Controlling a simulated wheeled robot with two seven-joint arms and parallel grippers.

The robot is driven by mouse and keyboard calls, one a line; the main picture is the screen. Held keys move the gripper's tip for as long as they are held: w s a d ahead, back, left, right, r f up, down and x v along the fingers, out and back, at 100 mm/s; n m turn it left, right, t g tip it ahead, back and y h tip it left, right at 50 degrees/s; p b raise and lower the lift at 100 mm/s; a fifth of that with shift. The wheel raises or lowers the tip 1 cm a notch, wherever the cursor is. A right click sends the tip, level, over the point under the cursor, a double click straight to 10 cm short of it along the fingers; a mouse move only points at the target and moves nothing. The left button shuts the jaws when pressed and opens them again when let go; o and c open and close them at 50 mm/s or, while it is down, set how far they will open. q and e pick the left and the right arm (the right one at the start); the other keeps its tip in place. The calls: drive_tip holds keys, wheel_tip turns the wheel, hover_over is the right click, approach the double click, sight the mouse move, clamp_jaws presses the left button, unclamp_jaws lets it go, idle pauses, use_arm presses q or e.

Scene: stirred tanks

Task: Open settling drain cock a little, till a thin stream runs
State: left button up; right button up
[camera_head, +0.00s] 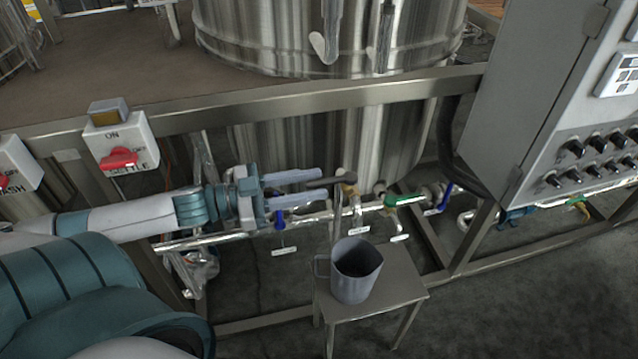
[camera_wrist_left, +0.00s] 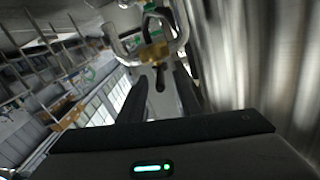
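A brass cock (camera_head: 348,189) sits on the pipe at the foot of the steel tank, with a dark lever (camera_head: 328,182) pointing left. It looks like the drain cock, but its label (camera_head: 358,230) is too small to read. My left gripper (camera_head: 319,184) is open, its fingers apart around the lever's free end; I cannot tell whether they touch it. In the left wrist view the brass cock (camera_wrist_left: 154,53) shows ahead, beyond the two fingers (camera_wrist_left: 160,98). No stream shows below the cock. A grey jug (camera_head: 356,272) stands below. My right gripper is out of view.
The jug stands on a small metal stool (camera_head: 385,300). A blue-handled valve (camera_head: 279,222) is left of the cock, a green-handled one (camera_head: 402,199) right. A frame rail (camera_head: 260,104) runs above. A control cabinet (camera_head: 545,95) stands at right. The floor in front is clear.

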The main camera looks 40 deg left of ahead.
sight(327, 182)
use_arm(q)
drive_tip(key=shift+x, duration=1.15)
clamp_jaws()
